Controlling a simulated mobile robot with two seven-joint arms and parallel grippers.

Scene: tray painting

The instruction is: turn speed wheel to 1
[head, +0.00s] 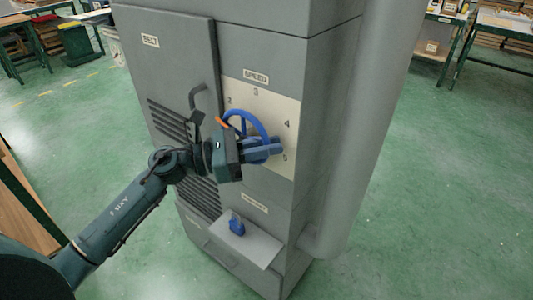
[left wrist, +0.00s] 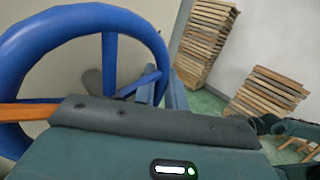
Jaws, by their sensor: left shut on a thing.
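The blue speed wheel (head: 262,124) is mounted on a cream dial panel (head: 287,112) on the front of a grey machine. The numbers 2, 3, 4 and 5 show around it; 1 is hidden behind my gripper and arm. An orange part of the wheel points to the left or upper left. My left gripper (head: 271,149) is at the lower part of the wheel, shut on it. In the left wrist view the blue rim (left wrist: 75,18) and orange spoke (left wrist: 28,113) are large, and the exact contact is hidden. My right gripper is not in view.
A grey door handle (head: 197,95) and dark vents are left of the dial. A small ledge (head: 256,246) with a blue item sticks out below. A thick pipe runs down the right side.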

